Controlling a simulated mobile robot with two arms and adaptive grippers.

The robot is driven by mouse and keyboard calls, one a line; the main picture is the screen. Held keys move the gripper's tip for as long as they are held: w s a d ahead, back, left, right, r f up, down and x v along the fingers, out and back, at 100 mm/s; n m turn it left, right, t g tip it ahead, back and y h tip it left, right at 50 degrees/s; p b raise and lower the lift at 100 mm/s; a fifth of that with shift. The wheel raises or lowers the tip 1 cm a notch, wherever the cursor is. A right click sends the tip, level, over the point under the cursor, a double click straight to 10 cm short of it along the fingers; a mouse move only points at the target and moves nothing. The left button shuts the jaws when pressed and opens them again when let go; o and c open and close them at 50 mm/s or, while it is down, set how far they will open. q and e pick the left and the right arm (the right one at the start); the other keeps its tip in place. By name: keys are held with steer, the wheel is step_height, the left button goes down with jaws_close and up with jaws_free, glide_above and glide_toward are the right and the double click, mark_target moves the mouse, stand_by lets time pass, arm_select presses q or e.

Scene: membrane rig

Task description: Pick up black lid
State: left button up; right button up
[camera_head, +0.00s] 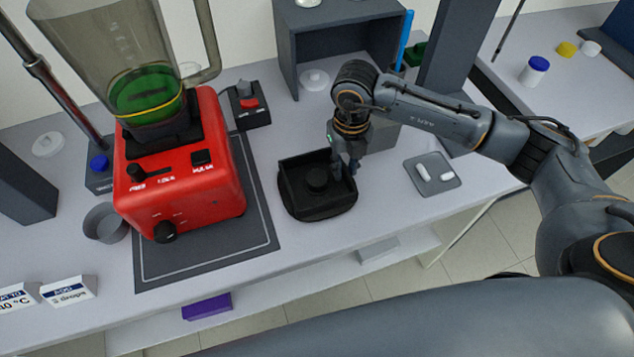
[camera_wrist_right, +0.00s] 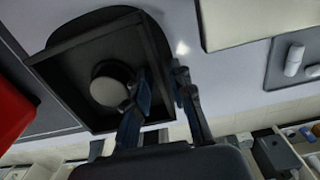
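The black lid (camera_head: 291,188) lies on the grey bench right of the red blender. It has a square raised rim, a round knob in the middle and a round black part showing beneath. It also shows in the wrist view (camera_wrist_right: 78,82). My right gripper (camera_head: 346,172) points down at the lid's right side. In the wrist view my right gripper (camera_wrist_right: 160,82) is open, one finger over the inside near the knob, the other outside the rim. The rim's side wall runs between the fingers; contact cannot be told. My left gripper is not in view.
The red blender (camera_head: 205,130) stands on a dark mat (camera_head: 262,215) to the left. A switch box (camera_head: 246,108) and an open grey cabinet (camera_head: 290,55) are behind. A grey tray (camera_head: 452,184) with white pieces lies right. The bench's front edge is close to the lid.

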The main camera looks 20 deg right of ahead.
jaws_close()
steer(key=shift+r+p, duration=0.3)
steer(key=shift+p, duration=0.15)
steer(key=shift+r, duration=0.25)
step_height(320, 180, up, 2)
steer(key=shift+r+b, duration=0.1)
steer(key=shift+b, duration=0.4)
steer(key=s+a+r+b, duration=0.1)
steer(key=s+r+b, duration=0.2)
steer(key=s+r, duration=0.7)
steer(key=s, duration=0.4)
steer(key=shift+a+b, duration=0.15)
steer(key=shift+b, duration=0.2)
